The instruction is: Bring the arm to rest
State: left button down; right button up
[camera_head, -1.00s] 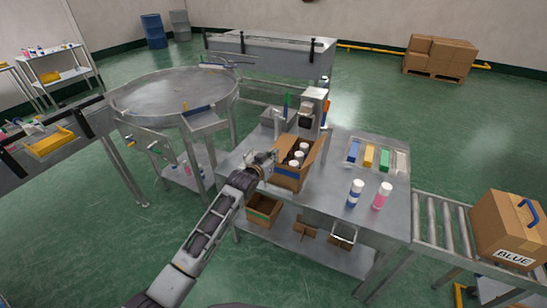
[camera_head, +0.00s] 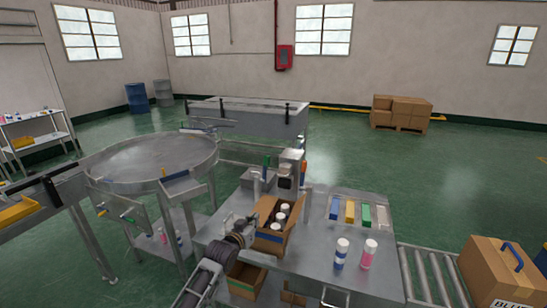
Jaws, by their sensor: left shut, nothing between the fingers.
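My left arm comes up from the bottom of the head view. Its gripper (camera_head: 246,224) is shut and empty, at the left side of an open cardboard box (camera_head: 270,238) on the metal workbench (camera_head: 322,268). I cannot tell whether the gripper touches the box. Several white-capped cans (camera_head: 282,216) stand in the box. My right gripper is not in view.
A blue-and-white can (camera_head: 341,254) and a pink-and-white can (camera_head: 368,254) stand on the bench. Coloured bins (camera_head: 350,211) lie behind them. A crimping machine (camera_head: 289,171) stands behind the box. A roller conveyor (camera_head: 430,280) with a carton (camera_head: 497,270) is at right.

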pick_arm(q)
jog(key=a+f+m+g+y, duration=0.1)
jog(key=a+f, duration=0.3)
jog(key=f, duration=0.7)
jog(key=a+f+g+y, duration=0.15)
jog(key=a+f, duration=0.25)
jog(key=f, duration=0.7)
jog(key=s+a+f+g+y, duration=0.1)
jog(key=s+a+f+g, duration=0.15)
jog(key=s+f, duration=0.7)
jog(key=s+a+f+g+y, duration=0.1)
jog(key=s+a+f, duration=0.4)
jog(key=f, duration=0.7)
jog(key=s+a+f+n+g, duration=0.1)
jog(key=s+f+g, duration=0.1)
jog(key=s+f, duration=0.75)
jog(key=s+a+f+g, duration=0.15)
jog(key=s+f, duration=0.35)
jog(key=s, duration=0.9)
jog(key=s+f+g, duration=0.2)
jog(key=s+f, duration=0.1)
jog(key=s, duration=1.1)
jog(key=s+d+f+g, duration=0.1)
jog(key=s+f+g, duration=0.1)
jog(key=s, duration=1.1)
jog(key=shift+s+f+b, duration=0.3)
jog(key=shift+s+f, duration=0.1)
jog(key=shift+f, duration=0.3)
